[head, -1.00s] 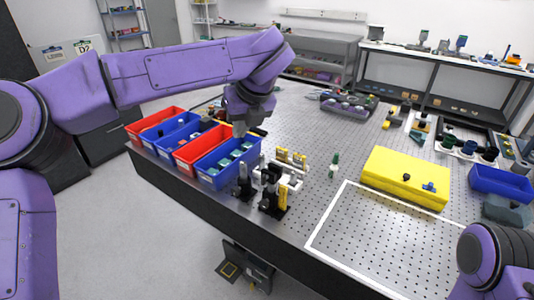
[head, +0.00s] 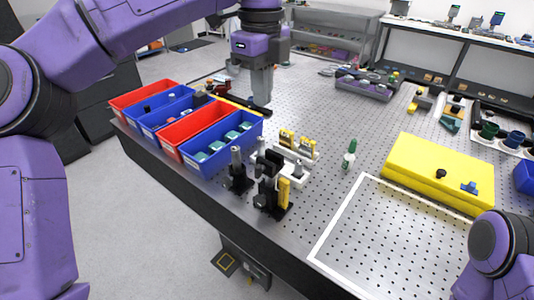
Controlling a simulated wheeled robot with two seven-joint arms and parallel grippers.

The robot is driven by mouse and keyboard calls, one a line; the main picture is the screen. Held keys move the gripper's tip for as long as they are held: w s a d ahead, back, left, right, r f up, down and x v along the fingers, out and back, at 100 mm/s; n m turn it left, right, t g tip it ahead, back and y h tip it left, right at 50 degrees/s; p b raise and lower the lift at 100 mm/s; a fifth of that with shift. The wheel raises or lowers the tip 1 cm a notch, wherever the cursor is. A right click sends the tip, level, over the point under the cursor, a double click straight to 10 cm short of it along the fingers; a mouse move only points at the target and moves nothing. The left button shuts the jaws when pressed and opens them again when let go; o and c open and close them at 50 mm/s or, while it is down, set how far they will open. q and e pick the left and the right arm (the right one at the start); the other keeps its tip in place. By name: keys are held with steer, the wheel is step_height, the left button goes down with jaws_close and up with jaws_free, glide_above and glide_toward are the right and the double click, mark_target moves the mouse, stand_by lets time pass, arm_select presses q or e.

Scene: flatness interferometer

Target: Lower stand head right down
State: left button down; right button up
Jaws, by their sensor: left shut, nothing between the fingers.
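Black post stands are grouped near the front-left edge of the perforated table. The larger black stand (head: 268,186) has a dark head (head: 270,162) near its top and a yellow part on its right side. Which of these is the task's stand head, I cannot tell for sure. A smaller black stand (head: 238,174) with a grey post is just to its left. My left gripper (head: 262,103) points down, shut and empty, behind and above the stands, apart from them. My right gripper is out of view; only part of that arm shows at lower right.
Red and blue bins (head: 222,148) line the table's left edge. A white fixture with yellow parts (head: 298,146) stands just behind the stands.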

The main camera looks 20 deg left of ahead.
mark_target(263, 161)
arm_select(q)
steer(key=f, duration=0.4)
steer(key=f+p, duration=0.1)
steer(key=f, duration=0.3)
steer(key=f+p, duration=0.1)
steer(key=f, duration=0.4)
steer(key=shift+w, duration=0.25)
steer(key=shift+s+f, duration=0.1)
steer(key=shift+f, duration=0.55)
steer(key=shift+f, duration=0.1)
